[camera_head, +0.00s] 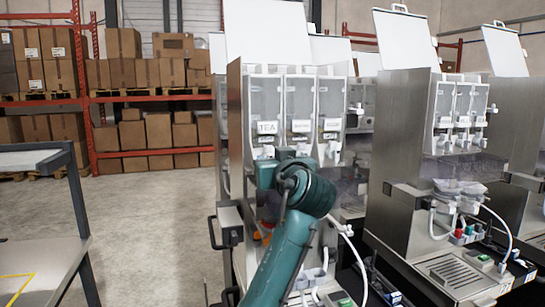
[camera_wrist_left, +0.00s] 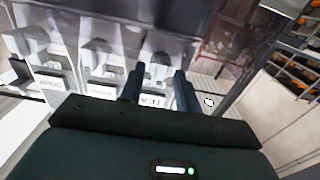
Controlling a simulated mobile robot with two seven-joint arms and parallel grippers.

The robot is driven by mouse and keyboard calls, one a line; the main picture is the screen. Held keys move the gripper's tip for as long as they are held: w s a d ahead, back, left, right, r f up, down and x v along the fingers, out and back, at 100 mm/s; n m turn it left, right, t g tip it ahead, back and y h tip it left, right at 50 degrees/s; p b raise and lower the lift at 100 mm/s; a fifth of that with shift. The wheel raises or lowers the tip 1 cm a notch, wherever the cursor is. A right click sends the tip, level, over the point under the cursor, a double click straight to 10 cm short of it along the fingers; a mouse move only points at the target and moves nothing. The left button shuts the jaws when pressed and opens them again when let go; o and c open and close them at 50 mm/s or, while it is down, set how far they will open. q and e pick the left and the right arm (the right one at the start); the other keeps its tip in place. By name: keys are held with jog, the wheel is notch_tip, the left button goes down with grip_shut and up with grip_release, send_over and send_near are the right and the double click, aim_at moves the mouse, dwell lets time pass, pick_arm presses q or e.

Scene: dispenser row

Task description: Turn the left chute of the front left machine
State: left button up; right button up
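The front left machine (camera_head: 240,110) stands in the middle of the head view, with three clear hoppers; the leftmost is labelled TEA (camera_head: 267,127). My left arm's teal wrist covers the spot below that hopper, hiding the left chute and my fingers there. In the left wrist view the picture is upside down. My left gripper (camera_wrist_left: 159,70) has its two dark fingers apart. The pale left chute (camera_wrist_left: 156,62) appears between the fingertips; I cannot tell whether they touch it. The middle chute (camera_wrist_left: 98,52) is beside it. My right gripper is not in view.
The right chute (camera_head: 333,150) of this machine shows just right of my wrist. A second machine (camera_head: 405,150) stands close to the right. A dark-framed table (camera_head: 45,250) is at the left. Open floor (camera_head: 150,215) lies between, with box shelves behind.

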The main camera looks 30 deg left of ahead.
pick_arm(q)
jog(key=shift+w+a, duration=0.1)
jog(key=shift+a, duration=0.05)
jog(key=shift+c, duration=0.2)
jog(key=c, duration=0.6)
jog(key=m, duration=2.3)
jog(key=shift+w+f, duration=0.1)
jog(key=shift+f, duration=0.15)
jog(key=shift+m, duration=0.5)
